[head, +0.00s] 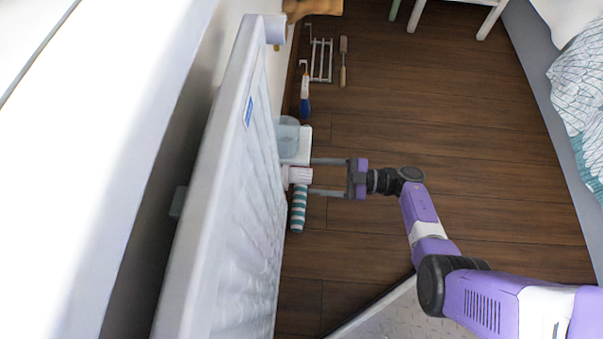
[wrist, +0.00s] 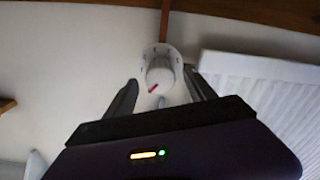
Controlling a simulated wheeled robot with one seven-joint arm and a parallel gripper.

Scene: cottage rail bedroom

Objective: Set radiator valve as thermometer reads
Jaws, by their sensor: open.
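The white radiator (head: 235,200) runs along the wall at left in the head view. Its white ribbed valve knob (head: 298,175) sticks out from its right side. In the wrist view the knob (wrist: 160,72) shows end-on, with a red pointer mark at its lower left and a pale collar with small dark marks behind it; the marks are too small to read. My gripper (head: 312,177) is open, with one finger on each side of the knob. Gaps show between fingers and knob in the wrist view. No thermometer is clearly recognisable; a small blue label (head: 248,112) is on the radiator.
A translucent tub (head: 287,138) and a teal-striped roll (head: 298,208) are close beside the valve. A bed (head: 575,110) stands at right. The wooden floor (head: 430,110) between is clear.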

